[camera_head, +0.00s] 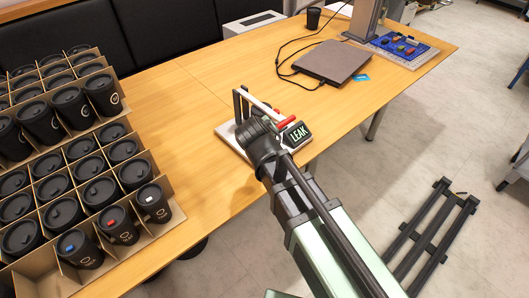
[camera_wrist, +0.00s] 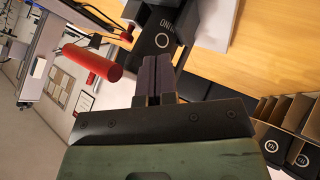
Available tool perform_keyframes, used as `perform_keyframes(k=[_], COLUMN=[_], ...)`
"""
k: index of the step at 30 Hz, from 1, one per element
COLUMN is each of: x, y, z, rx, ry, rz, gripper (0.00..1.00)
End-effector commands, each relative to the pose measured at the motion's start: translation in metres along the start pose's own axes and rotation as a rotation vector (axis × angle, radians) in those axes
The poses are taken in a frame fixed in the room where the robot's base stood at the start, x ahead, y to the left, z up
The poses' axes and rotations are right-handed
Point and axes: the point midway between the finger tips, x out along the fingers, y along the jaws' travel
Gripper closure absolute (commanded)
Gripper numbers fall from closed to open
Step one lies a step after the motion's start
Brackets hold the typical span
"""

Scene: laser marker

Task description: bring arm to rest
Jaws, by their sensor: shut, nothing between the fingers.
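My arm reaches in from the lower right in the head view, its dark wrist (camera_head: 262,140) over the table in front of a small device. In that view my fingers are hidden or too small to make out. In the wrist view my gripper (camera_wrist: 154,62) shows with its two dark fingers pressed together and nothing between them. Just beyond the fingertips is a black object with a round white logo and lettering (camera_wrist: 160,38), partly hidden by them. I cannot tell whether the fingers touch it.
The handle shows in the wrist view (camera_wrist: 92,62), left of my fingers. Crates of black cups (camera_head: 58,215) fill the left. A laptop (camera_head: 332,62) lies behind.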

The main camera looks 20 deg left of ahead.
Motion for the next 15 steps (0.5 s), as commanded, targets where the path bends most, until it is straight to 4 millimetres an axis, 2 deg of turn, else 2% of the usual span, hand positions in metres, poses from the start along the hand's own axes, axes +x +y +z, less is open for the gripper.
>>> perform_keyframes(k=[5,8,10,11,14,15], x=[0.000,-0.002,-0.013,-0.019,-0.042,-0.054], y=[0.000,-0.006,-0.012,-0.004,0.037,0.056], z=[0.001,0.016,0.044,0.060,0.116,0.139], rx=[0.001,0.025,0.076,0.115,0.278,0.355], ry=[-0.005,-0.082,-0.200,-0.261,-0.466,-0.542], rz=[0.000,-0.032,-0.099,-0.124,-0.202,-0.233], gripper=[1.00,1.00,1.00,1.00,1.00,1.00])
